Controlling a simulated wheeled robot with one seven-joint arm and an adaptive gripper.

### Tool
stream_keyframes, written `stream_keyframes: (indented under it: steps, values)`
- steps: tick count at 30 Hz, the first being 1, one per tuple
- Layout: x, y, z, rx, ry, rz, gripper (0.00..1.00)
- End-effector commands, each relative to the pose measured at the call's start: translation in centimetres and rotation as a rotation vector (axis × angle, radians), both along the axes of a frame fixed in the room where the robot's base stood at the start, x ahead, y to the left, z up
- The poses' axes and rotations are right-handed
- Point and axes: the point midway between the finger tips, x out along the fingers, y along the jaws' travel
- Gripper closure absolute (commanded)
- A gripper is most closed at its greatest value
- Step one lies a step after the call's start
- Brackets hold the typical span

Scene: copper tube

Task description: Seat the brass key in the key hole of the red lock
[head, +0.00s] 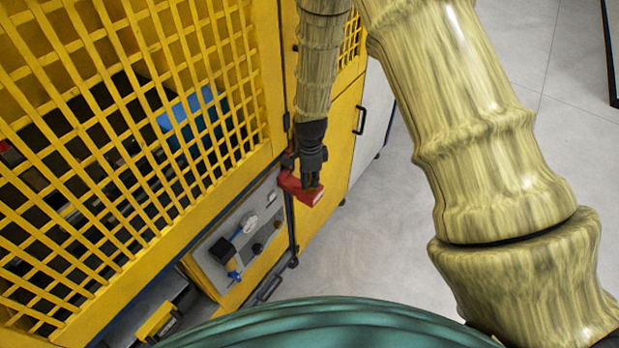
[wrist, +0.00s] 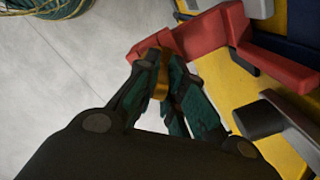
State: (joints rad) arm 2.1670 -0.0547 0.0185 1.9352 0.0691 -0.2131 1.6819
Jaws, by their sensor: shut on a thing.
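The red lock (head: 291,187) is mounted on the edge of the yellow cabinet in the head view. It also shows at the top of the wrist view (wrist: 202,36). My gripper (head: 312,182) is right at the lock in the head view. In the wrist view my gripper (wrist: 158,82) is shut on the brass key (wrist: 161,86), a small brass-coloured piece between the fingertips. The key's far end is close against the red lock. The fingers and the lock hide the key hole, so I cannot tell whether the key is inside it.
The yellow cabinet has a mesh door (head: 150,120) on the left and a control panel (head: 240,240) with knobs below it. A black handle (wrist: 258,115) stands near my gripper in the wrist view. Open grey floor (head: 385,230) lies to the right.

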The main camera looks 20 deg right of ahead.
Motion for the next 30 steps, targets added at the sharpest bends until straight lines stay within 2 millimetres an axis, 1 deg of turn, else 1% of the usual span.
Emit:
stream_keyframes:
  steps: [3, 4, 7, 8, 16, 20, 23, 30]
  values:
    - [0.0, 0.0, -0.3, 0.0, 0.0, -0.001, 1.0]
    - [0.0, 0.0, -0.3, 0.0, 0.0, -0.001, 0.88]
    - [0.0, 0.0, -0.3, 0.0, 0.0, -0.001, 0.7]
    - [0.0, 0.0, -0.3, 0.0, 0.0, -0.001, 0.68]
    - [0.0, 0.0, -0.2, 0.0, 0.0, 0.0, 0.68]
    - [0.0, 0.0, 0.2, 0.0, -0.001, 0.001, 0.68]
    - [0.0, 0.0, 0.8, 0.0, -0.001, -0.001, 0.68]
    - [0.0, 0.0, 3.3, 0.0, -0.002, -0.001, 0.68]
